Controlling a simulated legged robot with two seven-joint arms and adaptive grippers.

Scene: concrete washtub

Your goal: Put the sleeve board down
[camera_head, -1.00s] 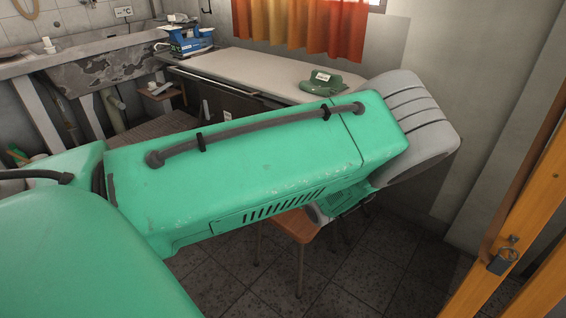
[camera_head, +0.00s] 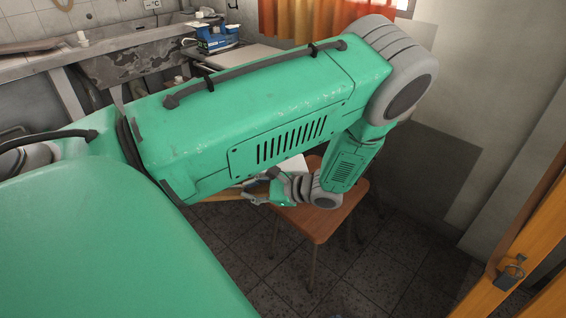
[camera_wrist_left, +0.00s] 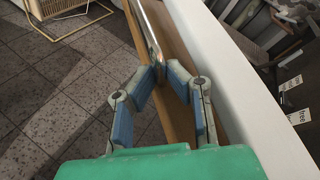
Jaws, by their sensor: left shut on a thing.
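The sleeve board (camera_head: 293,166) shows in the head view as a pale top with a wooden strip, partly hidden behind my green left arm. In the left wrist view its wooden part (camera_wrist_left: 178,55) runs beside a long white surface (camera_wrist_left: 235,85), with a metal bar at the near edge. My left gripper (camera_head: 262,188) is at the board, above or beside the brown stool. In the left wrist view the blue-padded fingers of this gripper (camera_wrist_left: 160,72) are closed on the bar or wooden edge. Whether the board touches the stool cannot be told. My right gripper is not visible.
The brown stool (camera_head: 318,222) stands on dark floor tiles, its seat partly bare. A concrete washtub (camera_head: 130,68) and a blue item (camera_head: 216,40) are at the back left. A padlocked orange wooden frame (camera_head: 520,255) stands at the right. Floor in front is free.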

